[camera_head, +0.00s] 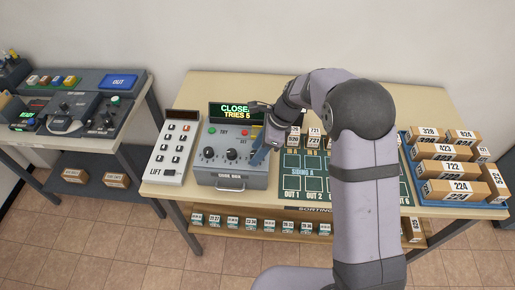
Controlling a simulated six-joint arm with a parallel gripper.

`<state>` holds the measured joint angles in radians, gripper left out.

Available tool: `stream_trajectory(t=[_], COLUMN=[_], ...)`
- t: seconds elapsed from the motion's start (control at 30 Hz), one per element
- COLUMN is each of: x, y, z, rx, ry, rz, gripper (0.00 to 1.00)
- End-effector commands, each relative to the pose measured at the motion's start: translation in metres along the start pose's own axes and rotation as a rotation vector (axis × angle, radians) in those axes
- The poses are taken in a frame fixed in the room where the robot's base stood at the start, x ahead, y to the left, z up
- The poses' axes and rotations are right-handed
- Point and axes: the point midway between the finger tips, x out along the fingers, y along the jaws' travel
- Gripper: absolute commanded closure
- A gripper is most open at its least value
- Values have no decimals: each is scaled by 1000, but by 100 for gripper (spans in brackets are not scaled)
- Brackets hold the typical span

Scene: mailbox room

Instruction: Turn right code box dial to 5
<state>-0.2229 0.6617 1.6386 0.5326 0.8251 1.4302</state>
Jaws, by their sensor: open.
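The grey code box (226,178) stands on the table left of the middle. Its display (236,112) shows green text, "CLOSE" with its end covered, and "TRIES 5". The left dial (208,153) and middle dial (233,154) are black knobs in plain sight. A green button and a red button sit above them. My gripper (259,154) is open at the right end of the box's face, pointing down and left. It covers the right dial's place, so the right dial and its setting are hidden. I cannot tell whether the fingers touch the dial.
A white lift keypad (174,148) stands close left of the code box. Right of the box lies a green sorting mat (290,185) with small boxes behind it. A blue tray (440,211) of cardboard parcels is at the right. A second desk (72,140) stands left.

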Motion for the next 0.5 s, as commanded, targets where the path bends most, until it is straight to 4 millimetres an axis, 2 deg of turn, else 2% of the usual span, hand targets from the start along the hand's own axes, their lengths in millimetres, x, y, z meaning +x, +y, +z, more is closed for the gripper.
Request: stream_trajectory(t=[0.2,0.37,0.5], x=[0,0,0], y=[0,0,0], z=[0,0,0], rx=[0,0,0], ry=[0,0,0], rz=[0,0,0], gripper=[59,97,97])
